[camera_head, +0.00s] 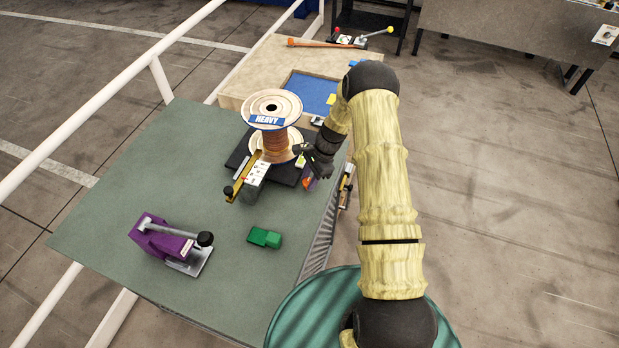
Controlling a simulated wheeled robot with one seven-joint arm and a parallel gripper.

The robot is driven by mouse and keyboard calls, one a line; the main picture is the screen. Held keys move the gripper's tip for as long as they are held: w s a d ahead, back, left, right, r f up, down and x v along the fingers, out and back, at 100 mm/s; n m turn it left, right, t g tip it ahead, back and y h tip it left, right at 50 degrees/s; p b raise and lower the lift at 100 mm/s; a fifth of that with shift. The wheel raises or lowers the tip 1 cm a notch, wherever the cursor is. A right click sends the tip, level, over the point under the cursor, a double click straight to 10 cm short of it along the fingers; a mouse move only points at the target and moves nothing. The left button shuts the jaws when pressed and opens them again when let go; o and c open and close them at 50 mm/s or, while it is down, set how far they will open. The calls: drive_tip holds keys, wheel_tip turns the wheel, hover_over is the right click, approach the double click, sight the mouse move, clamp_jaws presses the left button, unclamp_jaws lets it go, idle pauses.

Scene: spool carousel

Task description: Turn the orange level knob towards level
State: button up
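A small orange part (307,183), which looks like the level knob, shows at the right edge of the green table, just below my gripper. It is too small for me to read its angle or any level mark. My black gripper (302,152) is above and near it, beside the right side of the spool stand. I cannot tell whether it touches the knob. The fingers are small and dark, so their opening is unclear. A wooden spool (272,108) with copper-coloured winding and a blue HEAVY label stands upright on a black base (240,152).
A purple clamp-like tool (160,238) with a black-knobbed lever and a green block (264,237) lie on the green table (120,210). A wooden bench with a blue tray (312,92) adjoins behind. White rails (80,95) run along the left. The table's front left is clear.

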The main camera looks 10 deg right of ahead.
drive_tip(key=shift+c, duration=1.3)
drive_tip(key=shift+f+n+b, duration=0.1)
drive_tip(key=shift+n+b, duration=0.3)
drive_tip(key=shift+b, duration=0.1)
drive_tip(key=n+b, duration=0.1)
drive_tip(key=b, duration=0.1)
drive_tip(key=n+g+b, duration=0.1)
drive_tip(key=n, duration=0.1)
drive_tip(key=shift+w+f+h+b, duration=0.1)
drive_tip(key=shift+w+h+b, duration=0.1)
drive_tip(key=shift+h+b, duration=0.15)
drive_tip(key=n+g+b, duration=0.1)
drive_tip(key=n+b, duration=0.1)
drive_tip(key=n, duration=0.1)
drive_tip(key=shift+w+a+h+b, duration=0.1)
drive_tip(key=shift+h+b, duration=0.25)
drive_tip(key=shift+r+n+g+h+b, duration=0.2)
drive_tip(key=shift+n+b, duration=0.15)
drive_tip(key=shift+n, duration=0.35)
drive_tip(key=shift+r+n+g+h+b, duration=0.1)
drive_tip(key=shift+n+g+h+b, duration=0.2)
drive_tip(key=shift+n, duration=0.4)
drive_tip(key=o, duration=0.7)
